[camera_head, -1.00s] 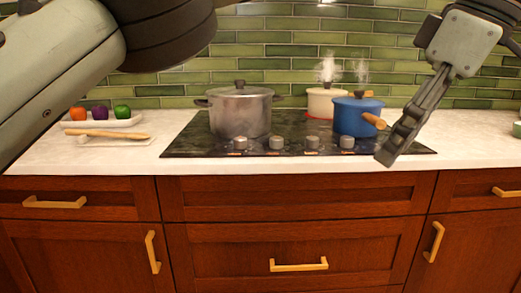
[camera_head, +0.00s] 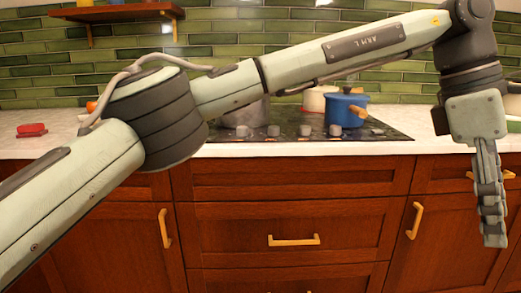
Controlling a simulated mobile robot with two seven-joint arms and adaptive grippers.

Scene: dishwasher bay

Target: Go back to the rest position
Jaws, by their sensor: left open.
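My left arm, marked ARM L, comes in from the left and crosses the view in front of the cooktop. My left gripper (camera_head: 492,222) hangs pointing down at the far right, in front of the wooden cabinets. It is open and seen nearly edge-on, with nothing visible in its fingers. My right gripper is not in view.
A blue pot (camera_head: 343,113) and a cream pot (camera_head: 314,101) stand on the dark cooktop (camera_head: 297,128). A steel pot is mostly hidden behind my arm. A red object (camera_head: 31,130) lies on the left counter. A shelf (camera_head: 112,13) hangs upper left.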

